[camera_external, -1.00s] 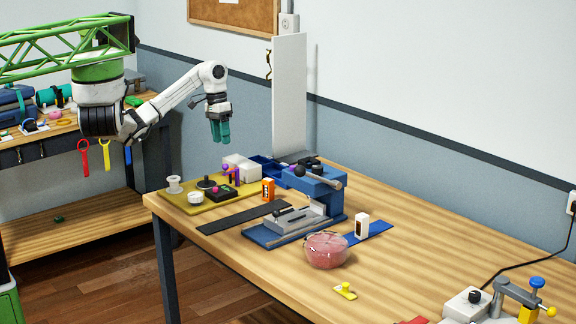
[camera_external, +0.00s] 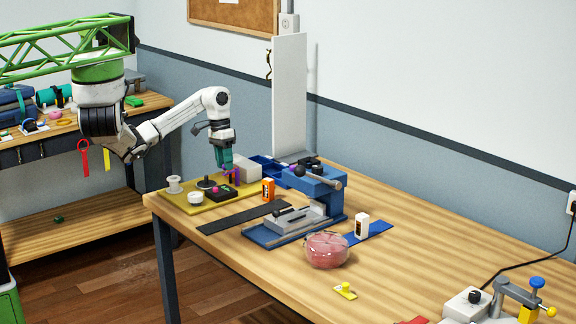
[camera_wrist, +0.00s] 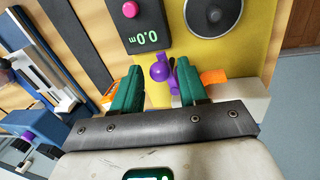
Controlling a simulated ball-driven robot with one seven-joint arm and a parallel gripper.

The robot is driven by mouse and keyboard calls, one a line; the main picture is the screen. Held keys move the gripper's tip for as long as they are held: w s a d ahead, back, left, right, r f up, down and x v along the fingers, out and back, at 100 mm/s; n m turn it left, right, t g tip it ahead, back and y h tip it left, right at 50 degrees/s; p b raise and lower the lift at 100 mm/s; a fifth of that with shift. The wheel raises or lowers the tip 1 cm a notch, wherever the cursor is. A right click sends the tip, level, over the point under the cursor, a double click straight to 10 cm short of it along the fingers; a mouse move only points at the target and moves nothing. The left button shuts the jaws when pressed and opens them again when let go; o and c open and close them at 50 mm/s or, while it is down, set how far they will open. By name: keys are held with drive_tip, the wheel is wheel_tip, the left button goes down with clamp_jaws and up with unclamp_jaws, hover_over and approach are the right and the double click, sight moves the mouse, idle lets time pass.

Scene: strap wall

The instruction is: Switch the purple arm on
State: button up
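The purple arm (camera_external: 237,175) is a small upright purple piece with a ball, at the back right of the yellow board on the bench. My gripper (camera_external: 224,166) has teal fingers pointing down and is at the purple arm in the external view, partly covering it. In the wrist view, the fingers of my gripper (camera_wrist: 160,88) are apart. The purple arm's lower part is hidden.
A black box with a pink button and a "0.0" display (camera_wrist: 141,24) and a round black dial (camera_wrist: 212,12) sit close by on the yellow board (camera_wrist: 265,40). A white box (camera_external: 243,170), an orange block (camera_external: 268,189) and a blue machine (camera_external: 310,185) stand nearby.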

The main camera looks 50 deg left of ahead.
clamp_jaws()
drive_tip(key=shift+a+r+m+p, duration=0.2)
drive_tip(key=shift+m+p, duration=0.3)
drive_tip(key=shift+w+a+f+m+g+p, duration=0.15)
drive_tip(key=shift+a+m+g+p, duration=0.25)
drive_tip(key=shift+m, duration=0.8)
drive_tip(key=shift+a, duration=0.15)
drive_tip(key=shift+o, duration=0.9)
unclamp_jaws()
drive_tip(key=s+p+v, duration=0.1)
drive_tip(key=v, duration=0.9)
drive_tip(key=shift+w+r, duration=0.4)
